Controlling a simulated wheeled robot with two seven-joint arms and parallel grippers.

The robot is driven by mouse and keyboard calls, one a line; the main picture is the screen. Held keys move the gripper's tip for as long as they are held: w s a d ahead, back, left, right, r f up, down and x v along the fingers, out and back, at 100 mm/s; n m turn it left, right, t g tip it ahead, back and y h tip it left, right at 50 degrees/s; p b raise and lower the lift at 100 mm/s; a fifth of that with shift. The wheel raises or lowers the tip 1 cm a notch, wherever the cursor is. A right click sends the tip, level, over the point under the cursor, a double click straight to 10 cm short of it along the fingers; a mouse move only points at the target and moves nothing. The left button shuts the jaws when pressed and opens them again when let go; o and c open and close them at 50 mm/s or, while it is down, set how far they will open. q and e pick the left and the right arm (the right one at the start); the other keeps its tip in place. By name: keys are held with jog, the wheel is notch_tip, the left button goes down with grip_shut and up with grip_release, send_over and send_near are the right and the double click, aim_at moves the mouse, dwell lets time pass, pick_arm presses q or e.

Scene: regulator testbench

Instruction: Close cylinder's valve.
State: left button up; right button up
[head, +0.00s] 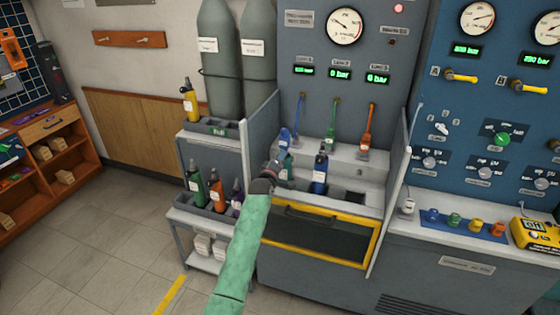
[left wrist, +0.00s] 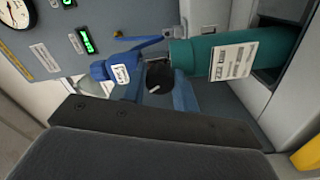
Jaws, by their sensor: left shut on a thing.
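A teal cylinder (left wrist: 240,55) with a white label shows in the left wrist view, its black valve knob (left wrist: 160,77) with a white mark at the neck end. A blue regulator (left wrist: 125,70) with a white tag sits beside the knob. In the head view the blue regulator (head: 285,138) stands at the left of the bench, above the mostly hidden cylinder. My left gripper (head: 278,167) is at this cylinder's top, shut on the valve knob as far as I can tell. A dark finger (left wrist: 150,125) crosses the wrist view in front of the knob. My right gripper is out of view.
A blue cylinder (head: 320,174) stands just right of my gripper. Green (head: 331,137) and orange (head: 366,140) regulators hang behind. Grey side walls (head: 398,185) bound the bay. A rack (head: 222,212) at left holds several small cylinders. Line displays (head: 340,75) read 0 bar.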

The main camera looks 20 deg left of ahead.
pick_arm(q)
jog(key=m, duration=0.3)
jog(key=shift+f, duration=0.1)
jog(key=shift+m, duration=1.5)
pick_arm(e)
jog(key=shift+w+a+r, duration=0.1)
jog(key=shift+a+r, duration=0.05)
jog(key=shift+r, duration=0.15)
pick_arm(q)
jog(key=o, duration=0.9)
jog(key=shift+c, duration=0.2)
jog(key=shift+o, duration=0.6)
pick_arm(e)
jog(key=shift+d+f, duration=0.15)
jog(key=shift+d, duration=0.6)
